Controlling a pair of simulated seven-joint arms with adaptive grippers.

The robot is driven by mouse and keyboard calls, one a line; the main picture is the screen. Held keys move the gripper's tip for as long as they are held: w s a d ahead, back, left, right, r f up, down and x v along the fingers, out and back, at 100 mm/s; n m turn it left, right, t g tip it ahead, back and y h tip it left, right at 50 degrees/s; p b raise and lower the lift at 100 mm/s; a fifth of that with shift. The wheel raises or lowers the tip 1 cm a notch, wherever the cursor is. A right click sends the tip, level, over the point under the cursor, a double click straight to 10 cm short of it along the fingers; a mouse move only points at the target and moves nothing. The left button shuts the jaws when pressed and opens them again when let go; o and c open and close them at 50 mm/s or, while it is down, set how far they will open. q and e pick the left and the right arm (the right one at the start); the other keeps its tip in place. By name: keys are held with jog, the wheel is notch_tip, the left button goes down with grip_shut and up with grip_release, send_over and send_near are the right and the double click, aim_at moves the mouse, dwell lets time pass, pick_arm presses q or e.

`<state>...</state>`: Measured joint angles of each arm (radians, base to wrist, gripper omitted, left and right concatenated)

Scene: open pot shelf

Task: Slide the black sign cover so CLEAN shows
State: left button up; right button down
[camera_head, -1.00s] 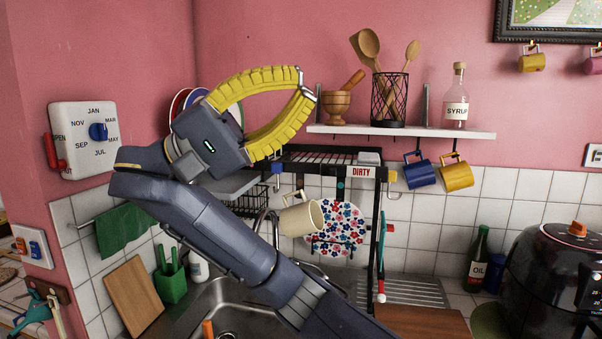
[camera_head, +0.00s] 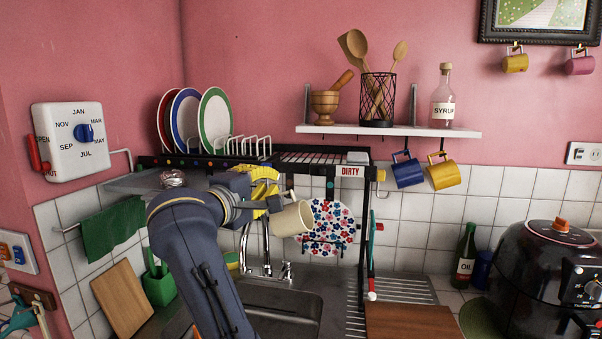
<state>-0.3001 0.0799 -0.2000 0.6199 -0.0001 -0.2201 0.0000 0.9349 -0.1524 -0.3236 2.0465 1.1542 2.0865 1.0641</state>
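The sign (camera_head: 350,171) sits on the front top bar of the black dish rack (camera_head: 366,215), at its right end, and reads DIRTY. I cannot make out the black cover apart from the black rack, and the word CLEAN does not show.
Plates (camera_head: 214,120) stand on the rack's top left. The faucet (camera_head: 258,245) is below. A blue mug (camera_head: 407,173) hangs right of the sign.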

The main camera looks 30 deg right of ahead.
aim_at(310, 169)
jog(key=shift+d, duration=0.1)
dwell(0.3)
jog(key=x, duration=0.9)
jog(key=shift+w+d+r, duration=0.1)
jog(key=shift+w+d, duration=0.1)
jog(key=shift+d, duration=0.1)
jog(key=shift+s+d, duration=0.55)
jog(key=shift+d, duration=0.2)
jog(key=shift+s+d, duration=0.75)
